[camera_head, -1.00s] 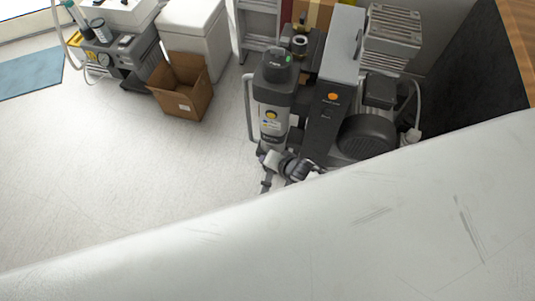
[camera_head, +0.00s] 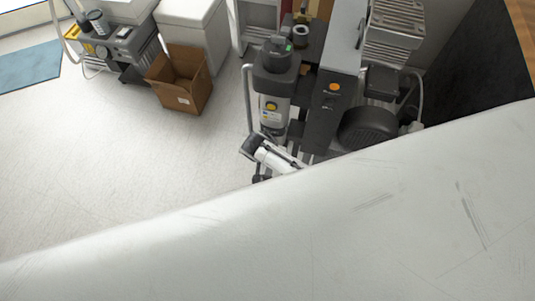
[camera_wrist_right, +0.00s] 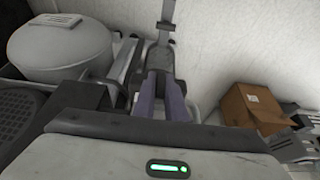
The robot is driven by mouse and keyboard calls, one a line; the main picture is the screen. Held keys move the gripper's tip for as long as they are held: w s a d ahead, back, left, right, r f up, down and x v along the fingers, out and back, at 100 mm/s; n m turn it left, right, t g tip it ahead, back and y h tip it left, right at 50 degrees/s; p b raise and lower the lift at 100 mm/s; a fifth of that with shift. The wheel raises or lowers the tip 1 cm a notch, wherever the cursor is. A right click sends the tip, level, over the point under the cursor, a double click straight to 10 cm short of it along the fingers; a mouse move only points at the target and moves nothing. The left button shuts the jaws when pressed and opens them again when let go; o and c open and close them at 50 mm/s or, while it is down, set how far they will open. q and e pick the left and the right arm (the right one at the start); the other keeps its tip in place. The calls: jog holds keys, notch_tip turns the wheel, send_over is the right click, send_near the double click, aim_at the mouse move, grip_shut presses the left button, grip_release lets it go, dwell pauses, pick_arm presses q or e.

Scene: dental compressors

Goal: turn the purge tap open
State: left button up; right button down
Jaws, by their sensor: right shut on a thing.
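My right gripper (camera_wrist_right: 161,88) shows in the right wrist view, its two purple-grey fingers close together around a small part by the compressor. That part looks to be the purge tap. It is mostly hidden by the fingers, and its angle cannot be told. In the head view, the compressor's upright grey drier column (camera_head: 272,95) has a dark cap and stands beside a dark panel (camera_head: 330,110) with an orange button. A white-and-black piece of my right arm (camera_head: 270,153) is at the column's foot. The tap cannot be made out there. My left gripper is not in view.
A rounded grey tank (camera_wrist_right: 62,48) is left of the fingers in the wrist view. An open cardboard box (camera_head: 182,82) stands on the floor to the left. Open floor (camera_head: 110,170) lies left of the compressor. A large pale surface hides the lower head view.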

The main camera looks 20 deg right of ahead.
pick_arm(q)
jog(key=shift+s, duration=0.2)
pick_arm(e)
jog(key=shift+w, duration=0.1)
jog(key=c, duration=2)
grip_release()
jog(key=shift+o, duration=1)
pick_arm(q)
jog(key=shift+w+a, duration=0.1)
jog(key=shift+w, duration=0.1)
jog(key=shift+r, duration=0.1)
